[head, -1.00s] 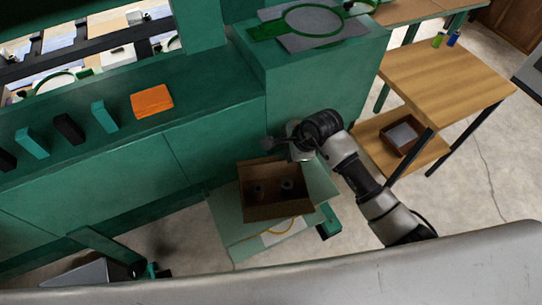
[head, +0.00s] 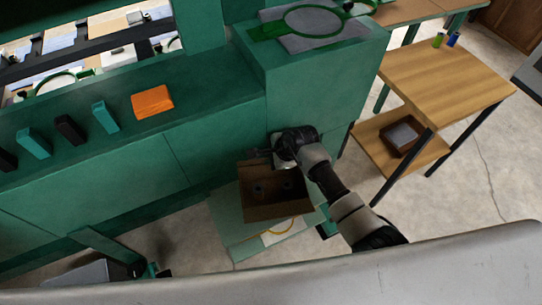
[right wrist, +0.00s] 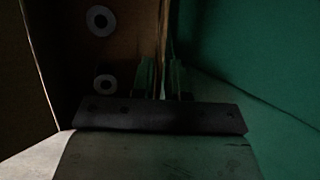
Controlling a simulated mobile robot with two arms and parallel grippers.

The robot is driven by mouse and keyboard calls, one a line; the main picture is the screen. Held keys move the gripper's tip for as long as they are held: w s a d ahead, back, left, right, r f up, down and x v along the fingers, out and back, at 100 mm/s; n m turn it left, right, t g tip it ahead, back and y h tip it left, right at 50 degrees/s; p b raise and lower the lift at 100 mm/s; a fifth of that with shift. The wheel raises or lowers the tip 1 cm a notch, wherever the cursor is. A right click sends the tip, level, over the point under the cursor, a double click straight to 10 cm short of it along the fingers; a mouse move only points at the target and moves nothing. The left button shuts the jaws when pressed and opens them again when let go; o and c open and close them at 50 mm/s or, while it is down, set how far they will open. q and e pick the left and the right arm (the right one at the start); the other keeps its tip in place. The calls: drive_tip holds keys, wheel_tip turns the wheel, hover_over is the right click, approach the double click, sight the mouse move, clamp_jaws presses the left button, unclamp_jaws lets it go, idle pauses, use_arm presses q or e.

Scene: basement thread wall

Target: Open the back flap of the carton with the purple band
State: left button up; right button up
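The open-topped brown carton (head: 278,208) stands on a low pale-green surface, with two round spools (head: 287,187) inside. No purple band shows on the sides in view. My right gripper (head: 258,153) is at the carton's back edge, partly hidden by its own wrist. In the right wrist view its two fingers (right wrist: 162,78) stand apart on either side of a thin upright carton panel (right wrist: 164,40). I cannot tell whether they touch it.
The green cabinet wall (head: 205,145) rises right behind the carton. An orange block (head: 152,101) and several small blocks lie on its ledge. A wooden table (head: 445,80) with a brown tray (head: 402,135) on its lower shelf stands to the right.

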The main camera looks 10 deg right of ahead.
clamp_jaws()
drive_tip(key=shift+w, duration=0.1)
